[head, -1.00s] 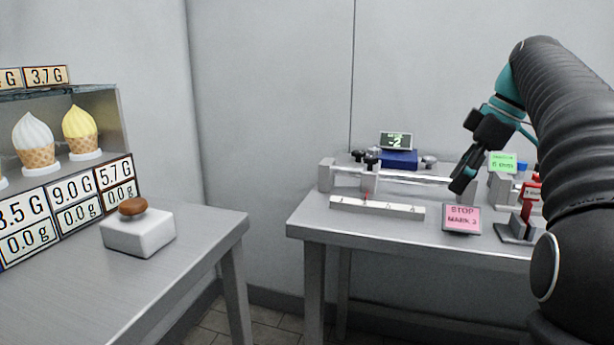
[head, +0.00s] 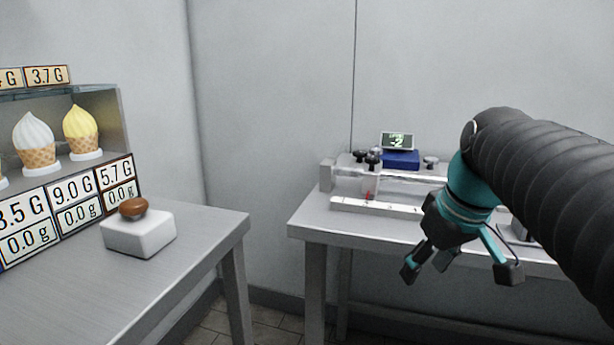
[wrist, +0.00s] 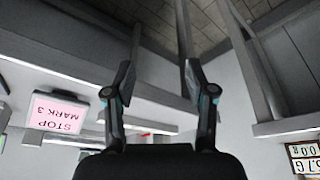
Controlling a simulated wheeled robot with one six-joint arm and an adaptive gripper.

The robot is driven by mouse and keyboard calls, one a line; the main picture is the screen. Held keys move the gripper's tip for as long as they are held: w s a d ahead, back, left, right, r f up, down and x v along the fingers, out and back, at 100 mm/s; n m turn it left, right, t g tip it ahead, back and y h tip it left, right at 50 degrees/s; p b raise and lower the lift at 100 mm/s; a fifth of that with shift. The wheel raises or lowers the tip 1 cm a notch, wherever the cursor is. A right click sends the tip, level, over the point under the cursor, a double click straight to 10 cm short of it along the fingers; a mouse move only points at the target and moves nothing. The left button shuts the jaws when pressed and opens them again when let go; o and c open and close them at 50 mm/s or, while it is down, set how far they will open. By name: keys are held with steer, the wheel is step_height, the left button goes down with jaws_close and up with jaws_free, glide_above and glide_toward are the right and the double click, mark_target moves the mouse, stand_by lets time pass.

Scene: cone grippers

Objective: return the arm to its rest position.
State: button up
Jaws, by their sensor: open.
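My gripper (head: 459,270) is teal and black and hangs from my arm, its fingers pointing down. In the head view it appears in front of the right table's front edge. The fingers are spread, and nothing is between them in the wrist view (wrist: 157,82). My bent black arm comes in from the right and hides much of the right table.
The right table (head: 312,229) holds a rail device (head: 327,175), a marked white bar (head: 376,208) and a blue box (head: 401,160). The wrist view shows a pink "STOP MARK 3" sign (wrist: 58,114). The left table (head: 100,290) holds a white block (head: 140,236) with a brown knob.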

steer(key=s+a+f+m+t, duration=0.1)
steer(key=s+f+m, duration=0.1)
steer(key=s+f, duration=0.3)
steer(key=s+a+f+m+h, duration=0.1)
steer(key=s+f+m, duration=0.1)
steer(key=s+f, duration=0.4)
steer(key=shift+a+f+m+t, duration=0.3)
steer(key=shift+a+f+t, duration=0.1)
steer(key=shift+f, duration=0.85)
